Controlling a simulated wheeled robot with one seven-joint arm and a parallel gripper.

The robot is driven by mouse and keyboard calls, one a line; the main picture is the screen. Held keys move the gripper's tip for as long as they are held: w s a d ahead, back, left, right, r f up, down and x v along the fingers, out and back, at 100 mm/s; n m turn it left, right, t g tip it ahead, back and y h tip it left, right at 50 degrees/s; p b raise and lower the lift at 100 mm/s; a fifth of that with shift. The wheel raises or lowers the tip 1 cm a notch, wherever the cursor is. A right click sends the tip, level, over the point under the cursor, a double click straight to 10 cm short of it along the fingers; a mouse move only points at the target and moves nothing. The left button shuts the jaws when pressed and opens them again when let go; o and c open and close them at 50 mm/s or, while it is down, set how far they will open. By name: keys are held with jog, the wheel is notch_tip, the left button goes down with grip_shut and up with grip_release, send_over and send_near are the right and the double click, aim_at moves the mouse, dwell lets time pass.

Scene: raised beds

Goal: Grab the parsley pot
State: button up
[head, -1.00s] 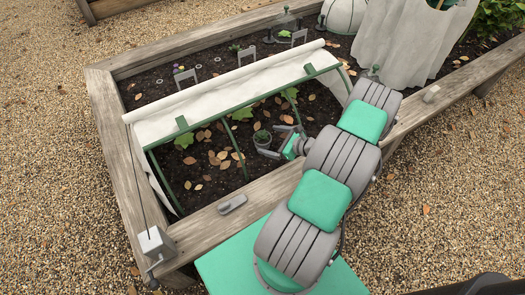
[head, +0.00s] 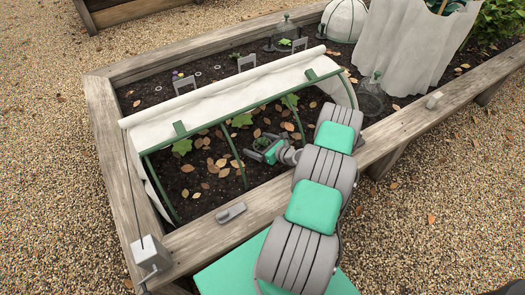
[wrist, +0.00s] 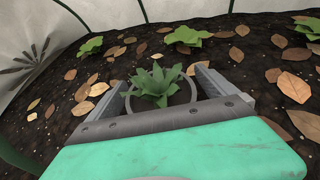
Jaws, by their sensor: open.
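The small grey pot with a leafy green plant, taken as the parsley pot (wrist: 157,84), stands upright on the soil inside the bed. In the head view the pot (head: 262,142) is small and partly hidden by my gripper (head: 264,149). In the wrist view my gripper (wrist: 162,84) is open, with one finger on each side of the pot. A gap to the fingers is hard to judge. The lower front of the pot is hidden behind the gripper body.
A rolled white cover (head: 230,92) on green hoops (head: 236,156) hangs over the bed behind the pot. The wooden bed edge (head: 268,197) runs under my arm, with a grey handle (head: 231,212) on it. Leaves and several seedlings lie around. A glass cloche (head: 371,97) stands to the right.

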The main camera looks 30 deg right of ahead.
jog(key=shift+c, duration=0.6)
jog(key=c, duration=1.6)
